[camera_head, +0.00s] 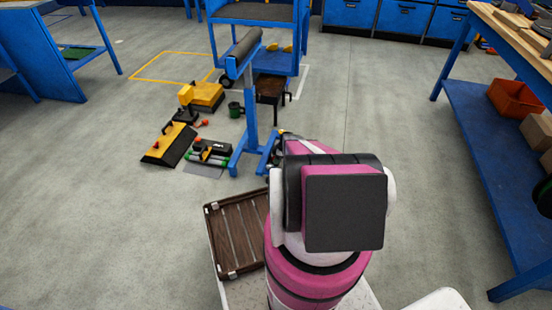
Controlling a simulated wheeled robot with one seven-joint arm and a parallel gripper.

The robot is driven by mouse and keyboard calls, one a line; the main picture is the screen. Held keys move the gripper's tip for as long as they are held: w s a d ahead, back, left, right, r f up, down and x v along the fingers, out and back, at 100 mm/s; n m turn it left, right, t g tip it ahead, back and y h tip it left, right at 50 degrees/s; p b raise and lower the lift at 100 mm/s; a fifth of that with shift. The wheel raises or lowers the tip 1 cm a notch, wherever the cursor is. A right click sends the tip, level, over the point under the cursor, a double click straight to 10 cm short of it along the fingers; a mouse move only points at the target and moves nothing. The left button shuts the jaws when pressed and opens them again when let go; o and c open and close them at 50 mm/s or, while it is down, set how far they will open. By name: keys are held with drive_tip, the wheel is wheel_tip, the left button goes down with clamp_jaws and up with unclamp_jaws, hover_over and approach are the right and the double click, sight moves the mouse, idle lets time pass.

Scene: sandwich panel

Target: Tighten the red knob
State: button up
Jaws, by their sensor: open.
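Small red-orange spots show among the parts on the floor left of the blue stand. One is a round red piece (203,123) beside a yellow and black block. A smaller reddish spot shows near the top of the tilted yellow and black panel (168,146). At this size I cannot tell which is the red knob, or how tight it is. My pink arm fills the lower middle, well to the right of and nearer than these parts. I cannot make out my gripper's fingers; the arm hides that area.
A blue stand with a dark roller (244,52) rises just left of my arm. A brown slatted tray (238,232) lies beside my arm. A blue cart (262,14) stands behind. A blue workbench (500,170) is at right. Grey floor is clear at left and right of centre.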

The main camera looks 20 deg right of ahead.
drive_tip(key=c, duration=0.9)
drive_tip(key=shift+m, duration=0.3)
drive_tip(key=shift+s+m+t+h, duration=0.15)
drive_tip(key=shift+m+t+h, duration=0.25)
drive_tip(key=shift+m, duration=0.8)
drive_tip(key=shift+m+t+h, duration=0.3)
drive_tip(key=shift+m+t, duration=0.2)
drive_tip(key=shift+m, duration=1)
drive_tip(key=o, duration=0.9)
